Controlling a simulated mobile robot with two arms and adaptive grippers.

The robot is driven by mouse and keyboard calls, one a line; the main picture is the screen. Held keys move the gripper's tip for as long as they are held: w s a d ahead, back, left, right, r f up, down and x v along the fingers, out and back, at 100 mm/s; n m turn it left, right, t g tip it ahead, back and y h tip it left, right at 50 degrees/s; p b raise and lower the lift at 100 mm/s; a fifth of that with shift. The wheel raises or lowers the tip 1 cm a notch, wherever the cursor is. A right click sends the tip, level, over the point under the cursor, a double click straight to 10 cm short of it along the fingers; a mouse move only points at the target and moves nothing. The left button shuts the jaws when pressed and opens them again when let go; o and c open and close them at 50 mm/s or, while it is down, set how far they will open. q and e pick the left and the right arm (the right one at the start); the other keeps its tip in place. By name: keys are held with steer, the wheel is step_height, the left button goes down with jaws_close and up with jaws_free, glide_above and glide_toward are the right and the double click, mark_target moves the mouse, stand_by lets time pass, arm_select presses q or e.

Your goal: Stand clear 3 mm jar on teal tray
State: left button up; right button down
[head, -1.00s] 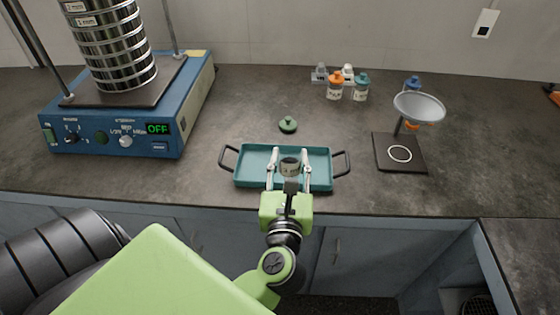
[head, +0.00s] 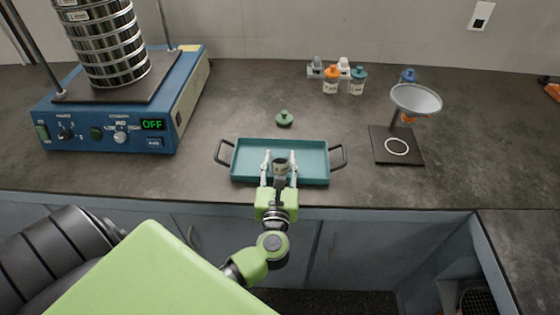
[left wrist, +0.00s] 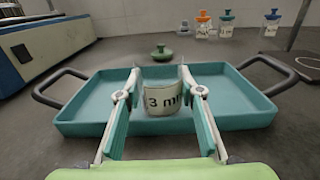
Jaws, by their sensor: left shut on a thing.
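The clear jar (head: 281,169) has a pale label reading "3 mm", which shows in the left wrist view (left wrist: 164,98). It is open-topped and upright. My left gripper (head: 280,166) is shut on it, one finger on each side. The jar is within the outline of the teal tray (head: 310,151), near the middle of its front side. I cannot tell whether its base touches the tray floor. The tray lies on the counter with a dark handle at each end. My right gripper is not in view.
A green knobbed lid (head: 284,118) lies behind the tray. The blue sieve shaker (head: 110,125) stands left, its display reading OFF. Several capped jars (head: 331,80) stand at the back. A funnel on a stand (head: 416,99) is at right. The counter around the tray is mostly clear.

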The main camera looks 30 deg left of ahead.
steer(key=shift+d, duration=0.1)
arm_select(q)
steer(key=shift+f, duration=0.1)
steer(key=o, duration=1.1)
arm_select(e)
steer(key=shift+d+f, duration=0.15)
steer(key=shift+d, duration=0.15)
arm_select(q)
steer(key=shift+s+d, duration=0.15)
steer(key=shift+s, duration=0.1)
steer(key=b+v, duration=0.1)
steer(key=v, duration=1)
steer(key=shift+s+d+b, duration=0.15)
steer(key=shift+s+b, duration=0.1)
steer(key=shift+b, duration=0.15)
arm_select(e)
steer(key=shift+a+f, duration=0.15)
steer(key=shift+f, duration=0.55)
